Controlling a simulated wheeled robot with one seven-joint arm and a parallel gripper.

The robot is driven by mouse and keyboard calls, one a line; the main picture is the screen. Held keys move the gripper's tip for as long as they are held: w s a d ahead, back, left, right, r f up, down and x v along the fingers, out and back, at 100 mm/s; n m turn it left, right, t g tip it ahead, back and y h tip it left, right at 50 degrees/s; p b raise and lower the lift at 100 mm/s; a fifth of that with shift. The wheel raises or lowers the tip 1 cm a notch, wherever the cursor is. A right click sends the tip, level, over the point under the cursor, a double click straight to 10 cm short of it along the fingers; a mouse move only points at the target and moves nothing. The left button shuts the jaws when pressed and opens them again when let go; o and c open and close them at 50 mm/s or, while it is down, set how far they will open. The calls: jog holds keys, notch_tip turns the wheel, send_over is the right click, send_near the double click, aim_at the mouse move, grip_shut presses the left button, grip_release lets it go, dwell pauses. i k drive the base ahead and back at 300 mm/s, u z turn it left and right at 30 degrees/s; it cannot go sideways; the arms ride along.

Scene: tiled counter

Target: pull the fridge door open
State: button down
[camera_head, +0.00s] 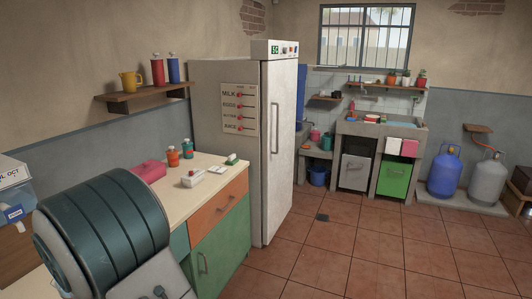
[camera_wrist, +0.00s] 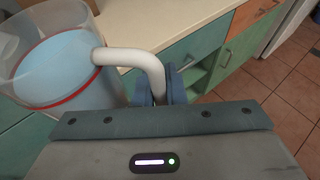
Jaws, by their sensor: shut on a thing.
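The tall off-white fridge (camera_head: 228,85) stands behind the counter in the head view. Its door (camera_head: 283,175) looks shut, with a long vertical handle (camera_head: 275,128) on its front. In the wrist view my gripper (camera_wrist: 160,90) is shut on the white curved handle (camera_wrist: 130,57) of a clear jug (camera_wrist: 62,60). The jug has pale blue contents and a red band. My gripper is away from the fridge handle. I cannot make out its fingers clearly in the head view. In the wrist view the fingers partly hide the jug's handle.
The counter (camera_head: 213,167) holds a pink box (camera_head: 147,168), two small bottles and small white items. Its orange drawer (camera_head: 218,208) and green cupboard door (camera_head: 220,243) are shut. The tiled floor (camera_head: 340,245) before the fridge is clear. Two gas cylinders (camera_head: 444,172) stand far right.

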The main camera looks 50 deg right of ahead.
aim_at(278, 78)
jog(key=z, duration=0.75)
jog(key=i, duration=0.85)
jog(key=z, duration=1)
jog(key=i, duration=1.05)
jog(key=z, duration=0.7)
jog(key=k, duration=0.7)
jog(key=u, duration=0.95)
jog(key=i, duration=0.95)
